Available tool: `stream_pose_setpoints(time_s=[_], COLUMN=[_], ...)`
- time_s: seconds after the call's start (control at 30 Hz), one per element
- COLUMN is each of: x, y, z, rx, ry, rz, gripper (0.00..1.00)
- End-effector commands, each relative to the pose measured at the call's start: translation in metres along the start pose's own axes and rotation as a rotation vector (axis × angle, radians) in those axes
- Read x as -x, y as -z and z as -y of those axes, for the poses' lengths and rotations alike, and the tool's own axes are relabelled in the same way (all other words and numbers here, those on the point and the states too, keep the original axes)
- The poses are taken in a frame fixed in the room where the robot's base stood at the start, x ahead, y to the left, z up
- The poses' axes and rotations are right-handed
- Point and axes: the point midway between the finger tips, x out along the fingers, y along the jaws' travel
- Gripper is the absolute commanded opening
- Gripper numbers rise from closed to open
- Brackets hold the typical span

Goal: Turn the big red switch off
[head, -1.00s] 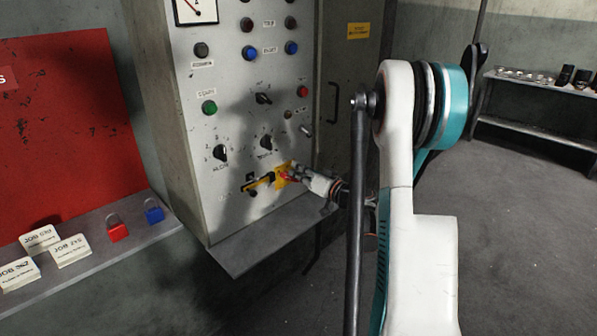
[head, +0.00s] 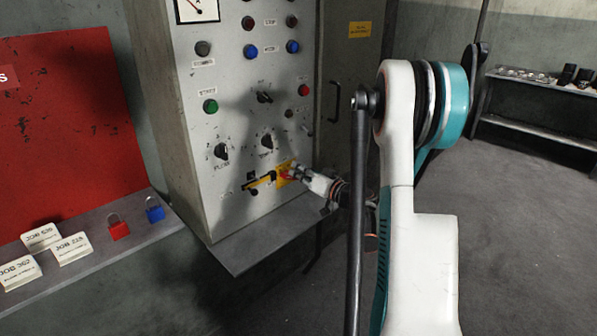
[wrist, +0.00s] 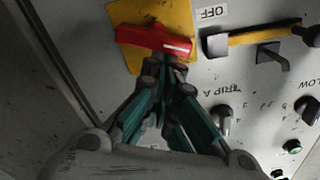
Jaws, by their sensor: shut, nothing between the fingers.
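The big red switch (wrist: 153,40) has a red handle on a yellow plate (wrist: 176,14) low on the grey control panel. In the wrist view the handle lies nearly crosswise, with a label reading OFF beside the plate. In the head view the red switch (head: 287,174) is small and partly hidden by my gripper (head: 296,172). My gripper (wrist: 165,62) is shut with nothing between its fingers. Its fingertips are at the handle's edge in the wrist view, seemingly touching it; the exact contact cannot be told.
A yellow lever (wrist: 262,35) with a black end sits beside the switch. Black knobs (head: 221,152) and coloured buttons are above. A metal ledge (head: 270,240) juts out below the panel. A red padlock (head: 118,228) and job cards lie on the left shelf.

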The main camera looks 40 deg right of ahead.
Motion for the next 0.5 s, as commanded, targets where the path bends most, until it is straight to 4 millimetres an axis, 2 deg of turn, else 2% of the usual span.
stream_pose_setpoints(time_s=[0.5], x=[0.0003], y=[-0.0064], z=[0.0017], rx=[0.003], ry=[0.002], rz=[0.006], gripper=[0.00])
